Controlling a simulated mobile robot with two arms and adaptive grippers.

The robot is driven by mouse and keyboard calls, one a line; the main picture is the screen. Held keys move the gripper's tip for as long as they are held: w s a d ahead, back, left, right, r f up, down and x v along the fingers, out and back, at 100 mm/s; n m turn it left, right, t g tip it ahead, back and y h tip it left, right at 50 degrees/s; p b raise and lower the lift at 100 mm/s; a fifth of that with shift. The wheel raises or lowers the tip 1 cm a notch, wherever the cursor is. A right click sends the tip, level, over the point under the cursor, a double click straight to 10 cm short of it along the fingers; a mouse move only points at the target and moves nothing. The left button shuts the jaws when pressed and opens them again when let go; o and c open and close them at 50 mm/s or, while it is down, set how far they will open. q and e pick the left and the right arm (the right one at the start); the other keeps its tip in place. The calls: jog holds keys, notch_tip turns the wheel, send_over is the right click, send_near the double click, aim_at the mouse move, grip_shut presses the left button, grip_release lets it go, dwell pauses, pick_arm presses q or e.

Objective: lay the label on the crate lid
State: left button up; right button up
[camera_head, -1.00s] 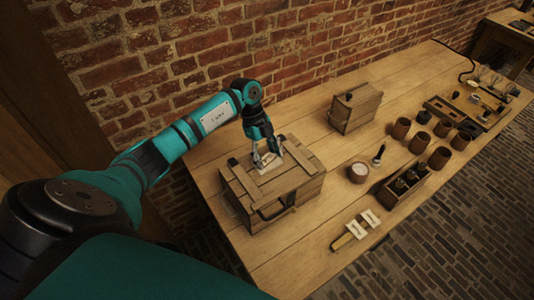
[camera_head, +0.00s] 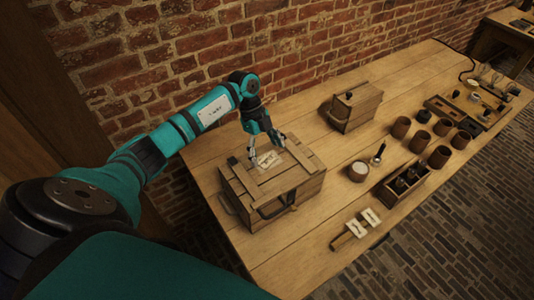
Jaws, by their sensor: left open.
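A wooden crate (camera_head: 285,205) with a slatted lid stands on the near left part of the table. A small pale label (camera_head: 268,158) with dark marks lies on the crate lid, toward its back edge. My left gripper (camera_head: 265,152) is open just above and behind the label, with its fingers apart. I cannot tell if a fingertip touches the label. My right gripper is not in view.
A smaller wooden box (camera_head: 355,107) stands behind to the right. A white-topped jar (camera_head: 359,171), a brush-like tool (camera_head: 378,154), a wooden holder (camera_head: 405,186) and several brown cups (camera_head: 419,142) fill the right side. Pale cards (camera_head: 360,222) lie near the front edge.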

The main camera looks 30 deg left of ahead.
pick_arm(q)
jog(key=v, duration=1)
jog(key=shift+r, duration=0.15)
